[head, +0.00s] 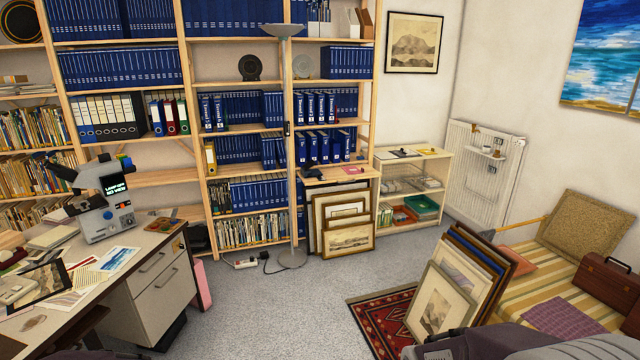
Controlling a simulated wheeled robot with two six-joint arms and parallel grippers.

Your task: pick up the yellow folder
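A narrow yellow folder (210,157) stands upright, spine outward, on a middle shelf of the wooden bookcase. A flat yellow item (428,151), too small to identify, lies on top of the low shelf unit by the wall. Grey parts of my arms show at the bottom edge of the head view. Neither gripper's fingers can be seen.
A desk (150,265) with a microscope (104,200) stands at the left. A thin floor lamp (289,150) rises before the bookcase, with a power strip (246,263) nearby. Framed prints (440,303) lean at right by a red rug (376,322). The grey floor (270,315) between is clear.

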